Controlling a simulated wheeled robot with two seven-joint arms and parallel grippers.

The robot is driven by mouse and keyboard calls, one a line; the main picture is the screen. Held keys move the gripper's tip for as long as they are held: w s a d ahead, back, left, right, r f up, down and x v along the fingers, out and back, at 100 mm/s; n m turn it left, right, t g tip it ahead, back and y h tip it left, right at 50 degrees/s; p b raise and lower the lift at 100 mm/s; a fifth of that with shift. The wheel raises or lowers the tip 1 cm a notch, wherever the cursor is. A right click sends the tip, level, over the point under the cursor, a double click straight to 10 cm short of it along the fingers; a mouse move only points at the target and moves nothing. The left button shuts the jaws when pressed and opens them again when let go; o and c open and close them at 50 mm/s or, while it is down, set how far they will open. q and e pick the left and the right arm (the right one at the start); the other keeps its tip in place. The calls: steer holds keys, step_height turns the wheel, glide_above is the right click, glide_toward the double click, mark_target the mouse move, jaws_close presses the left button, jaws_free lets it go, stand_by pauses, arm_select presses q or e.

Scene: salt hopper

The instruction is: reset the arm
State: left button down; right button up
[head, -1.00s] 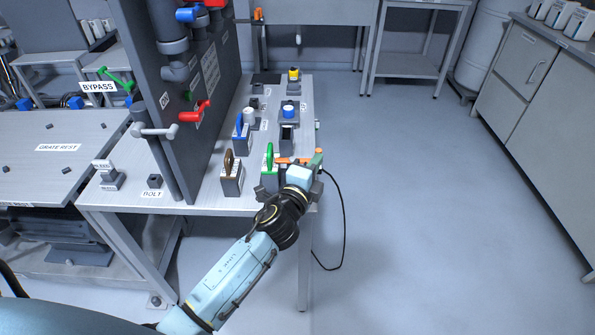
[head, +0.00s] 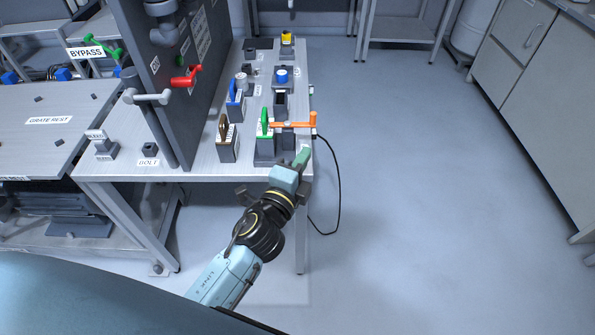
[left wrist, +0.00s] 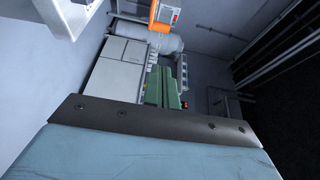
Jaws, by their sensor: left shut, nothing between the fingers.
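My left gripper (head: 301,158) reaches up from the bottom of the head view to the front right corner of the panel bench. Its green fingers are shut with nothing between them. The shut fingers also show in the left wrist view (left wrist: 165,88). Just beyond them in the head view is an orange-handled lever (head: 296,124) by a green-handled block (head: 265,135); the fingers look apart from both. My right gripper does not show.
Brown (head: 227,140) and blue (head: 236,100) handled blocks stand on the bench (head: 205,165). An upright grey panel (head: 185,95) carries a red handle (head: 187,77). A black cable (head: 338,185) hangs at the bench's right edge. The floor (head: 410,200) to the right is clear.

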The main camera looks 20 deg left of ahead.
arm_select(q)
steer(key=s+a+f+n+g, duration=0.1)
steer(key=s+f+n+g, duration=0.45)
steer(key=f, duration=0.95)
steer(key=s+f+n+g, duration=0.1)
steer(key=s+f+g, duration=0.1)
steer(key=s+f, duration=0.95)
steer(key=s+a+f+n+g, duration=0.4)
steer(key=s+f, duration=0.7)
steer(key=s, duration=0.2)
steer(key=s+a+f+n+g+y, duration=0.1)
steer(key=s+a+f+n+g, duration=0.4)
steer(key=s+f, duration=0.6)
steer(key=shift+s+a+f, duration=0.2)
steer(key=shift+s+a, duration=0.1)
steer(key=shift+s, duration=0.7)
steer(key=shift+g, duration=0.25)
